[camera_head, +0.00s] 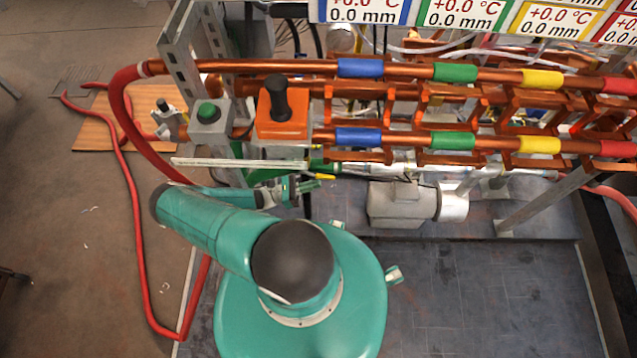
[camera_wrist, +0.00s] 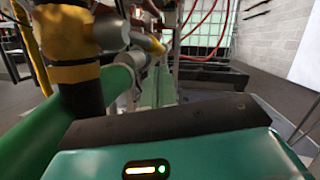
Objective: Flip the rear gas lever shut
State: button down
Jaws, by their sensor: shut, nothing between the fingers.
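A small yellow lever-like part (camera_head: 325,176) shows in the head view beside the green pipe (camera_head: 325,165), below the orange box. It may be the rear gas lever; its exact position is hard to tell. My gripper (camera_head: 312,185) is shut and empty, close beside this yellow part; contact cannot be told. In the wrist view, a green pipe (camera_wrist: 85,105) runs along the left, with a black-and-yellow fitting (camera_wrist: 70,45) above it. A smaller yellow piece (camera_wrist: 152,44) shows farther along the pipework. My fingertips are not clear in that view.
An orange box with a black knob (camera_head: 281,122) and a green-button box (camera_head: 208,115) stand above my gripper. Copper pipes (camera_head: 405,69) with coloured bands cross the rack. A grey motor (camera_head: 400,204) lies to the right. A red hose (camera_head: 136,230) loops over the floor at left.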

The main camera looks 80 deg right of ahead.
jog(key=v, duration=1.1)
jog(key=shift+w, duration=0.15)
jog(key=shift+a, duration=0.15)
